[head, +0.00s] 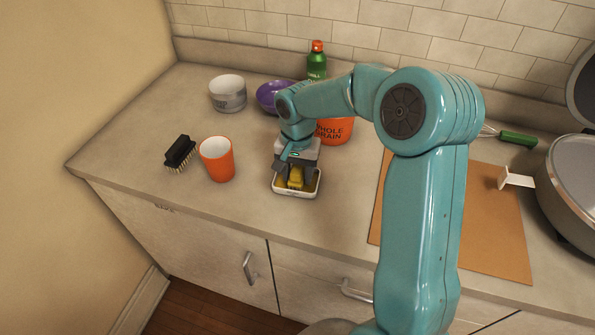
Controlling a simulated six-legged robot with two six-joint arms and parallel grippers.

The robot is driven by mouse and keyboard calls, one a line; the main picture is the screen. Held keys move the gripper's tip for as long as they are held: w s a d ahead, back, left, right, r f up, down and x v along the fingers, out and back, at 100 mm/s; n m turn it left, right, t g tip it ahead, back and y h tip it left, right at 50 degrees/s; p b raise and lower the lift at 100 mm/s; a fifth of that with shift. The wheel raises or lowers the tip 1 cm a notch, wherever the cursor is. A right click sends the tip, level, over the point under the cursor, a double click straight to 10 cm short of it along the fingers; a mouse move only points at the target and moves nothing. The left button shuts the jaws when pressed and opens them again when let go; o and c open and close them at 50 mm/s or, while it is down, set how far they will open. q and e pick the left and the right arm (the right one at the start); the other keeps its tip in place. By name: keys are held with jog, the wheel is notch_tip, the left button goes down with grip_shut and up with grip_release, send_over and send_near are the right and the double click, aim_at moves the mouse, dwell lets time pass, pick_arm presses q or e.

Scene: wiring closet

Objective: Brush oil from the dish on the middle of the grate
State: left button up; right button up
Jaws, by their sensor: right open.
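A small white dish (315,190) with yellowish oil in it stands near the front of the counter. A yellow block-like thing (296,180), perhaps part of the brush, is in the dish. My right gripper (295,172) points down over the dish, its open fingers on either side of the yellow thing. I cannot tell whether they touch it. A round grey grill-like appliance (577,180) stands at the right edge with its lid (584,88) raised. I cannot make out a grate clearly. My left gripper is not in view.
An orange cup (217,159) and a black scrubbing brush (180,152) stand left of the dish. Behind are a grey-white bowl (228,94), purple bowl (272,97), green bottle (317,62) and orange container (336,130). A brown board (495,235) lies right of my arm.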

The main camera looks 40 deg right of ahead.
jog(key=shift+r, duration=0.2)
jog(key=shift+r+p, duration=0.5)
jog(key=shift+r, duration=0.05)
jog(key=c, duration=0.8)
jog(key=shift+f, duration=0.1)
jog(key=shift+c, duration=0.3)
jog(key=shift+r+p, duration=2.5)
jog(key=shift+r, duration=1.1)
jog(key=shift+f, duration=0.1)
